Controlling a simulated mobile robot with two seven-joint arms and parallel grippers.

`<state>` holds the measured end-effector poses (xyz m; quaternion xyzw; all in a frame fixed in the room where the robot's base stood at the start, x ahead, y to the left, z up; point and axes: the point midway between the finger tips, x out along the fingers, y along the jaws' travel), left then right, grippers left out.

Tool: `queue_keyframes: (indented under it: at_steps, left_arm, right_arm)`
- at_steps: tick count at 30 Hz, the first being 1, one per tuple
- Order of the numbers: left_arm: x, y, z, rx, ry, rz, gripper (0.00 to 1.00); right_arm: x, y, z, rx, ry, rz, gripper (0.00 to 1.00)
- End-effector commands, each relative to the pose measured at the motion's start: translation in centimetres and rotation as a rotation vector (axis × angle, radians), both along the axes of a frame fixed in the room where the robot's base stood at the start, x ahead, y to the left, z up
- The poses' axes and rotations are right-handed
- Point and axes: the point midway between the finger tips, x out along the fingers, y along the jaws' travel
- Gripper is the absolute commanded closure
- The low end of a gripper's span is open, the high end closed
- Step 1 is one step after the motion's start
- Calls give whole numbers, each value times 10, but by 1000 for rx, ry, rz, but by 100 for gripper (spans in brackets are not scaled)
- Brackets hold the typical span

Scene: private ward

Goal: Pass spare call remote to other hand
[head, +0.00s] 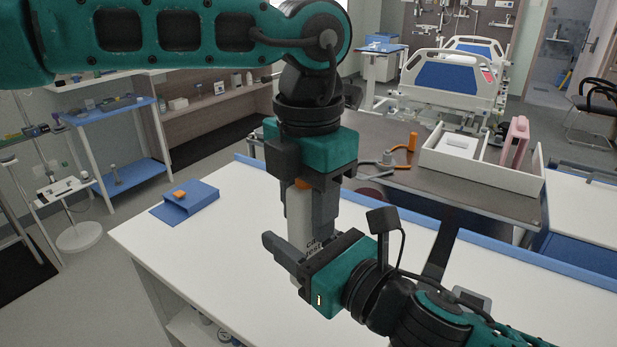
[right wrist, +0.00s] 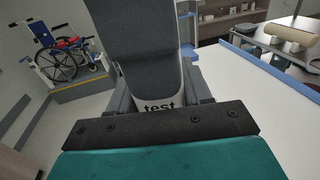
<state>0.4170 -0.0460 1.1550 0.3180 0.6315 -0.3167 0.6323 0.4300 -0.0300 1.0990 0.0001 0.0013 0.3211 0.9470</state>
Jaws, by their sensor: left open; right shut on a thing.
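The spare call remote (head: 299,214) is a pale, upright handset with dark printed lettering and an orange part near its top. My right gripper (head: 297,247) comes from the lower right and is shut on its lower end, above the white table. My left gripper (head: 314,207) points down from above, its fingers open around the upper part of the remote. Whether they touch it cannot be told.
The white table (head: 190,255) is largely clear. A blue holder with an orange item (head: 185,203) stands at its left corner. Behind, a dark table (head: 400,178) carries a white divided tray (head: 455,176), a pink item (head: 515,140) and an orange-handled item (head: 405,148).

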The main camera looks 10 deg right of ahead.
Motion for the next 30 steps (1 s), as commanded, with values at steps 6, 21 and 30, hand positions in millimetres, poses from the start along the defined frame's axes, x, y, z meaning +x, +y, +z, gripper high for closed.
queue_keyframes:
  at_steps: [6,21,30]
  left_arm:
    - [0,0,-6,-1,0,0,57]
    - [-1,-1,-5,-1,2,-2,90]
    - [-1,-1,-5,-2,1,-3,99]
  right_arm:
    - [0,0,1,1,-1,0,95]
    - [0,0,0,1,-1,0,95]
    - [0,0,0,0,0,0,32]
